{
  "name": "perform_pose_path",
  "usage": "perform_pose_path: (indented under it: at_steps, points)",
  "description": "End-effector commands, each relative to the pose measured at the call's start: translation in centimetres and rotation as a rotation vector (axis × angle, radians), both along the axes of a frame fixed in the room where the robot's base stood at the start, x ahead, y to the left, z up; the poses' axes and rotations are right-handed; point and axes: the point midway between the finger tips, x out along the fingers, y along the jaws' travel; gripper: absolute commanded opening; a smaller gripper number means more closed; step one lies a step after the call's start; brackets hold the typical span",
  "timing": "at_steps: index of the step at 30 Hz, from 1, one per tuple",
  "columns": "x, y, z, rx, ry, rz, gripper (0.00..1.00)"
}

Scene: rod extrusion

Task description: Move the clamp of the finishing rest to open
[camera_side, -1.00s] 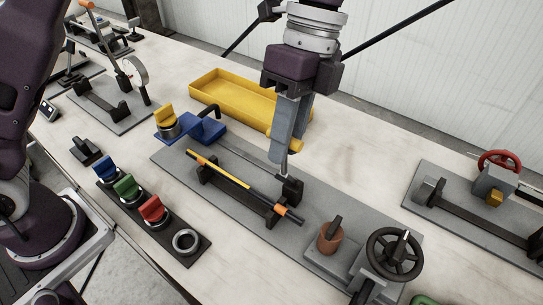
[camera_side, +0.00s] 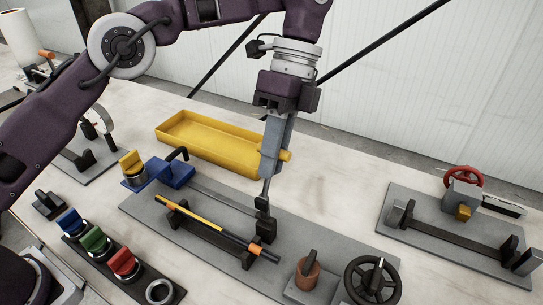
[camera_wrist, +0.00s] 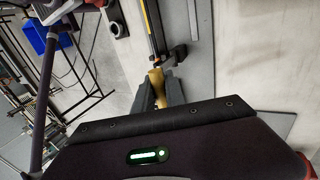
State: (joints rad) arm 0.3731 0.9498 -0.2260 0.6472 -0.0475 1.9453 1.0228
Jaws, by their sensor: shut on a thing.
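The finishing rest's black clamp block (camera_side: 265,230) stands near the right end of a yellow-and-black rod (camera_side: 205,222) with orange bands, which lies in a dark cradle. A thin metal lever rises from the clamp to a yellow handle (camera_side: 286,155). My gripper (camera_side: 268,172) is upright above the clamp, its grey fingers shut around this handle. In the wrist view, the tan-yellow handle (camera_wrist: 156,78) sits between my dark fingertips. The fingers hide the handle's middle and the upper end of the lever.
A yellow tray (camera_side: 195,135) lies behind my gripper. A blue fixture with a yellow knob (camera_side: 132,163) stands left. Blue, green and red switches (camera_side: 95,240) line the front left. A black handwheel (camera_side: 372,280) is at front right. A fixture with a red wheel (camera_side: 463,177) stands farther right.

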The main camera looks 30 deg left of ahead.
Motion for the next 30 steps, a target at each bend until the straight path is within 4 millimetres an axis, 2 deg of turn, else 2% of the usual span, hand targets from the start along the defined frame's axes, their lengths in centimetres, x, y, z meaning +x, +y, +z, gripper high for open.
perform_pose_path:
  at_steps: [1,9,10,15,17,30]
  points:
    - [0.24,0.35,-0.58,0.016,0.001,0.005,0.0]
    - [0.3,0.36,-0.62,0.015,0.0,0.005,0.0]
    - [0.31,0.36,-0.63,0.014,0.0,0.006,0.19]
    - [0.25,0.26,-0.45,0.01,-0.001,0.004,0.52]
    - [0.22,0.22,-0.4,0.008,-0.001,0.004,0.61]
    - [0.15,0.11,-0.22,0.004,-0.001,0.002,0.61]
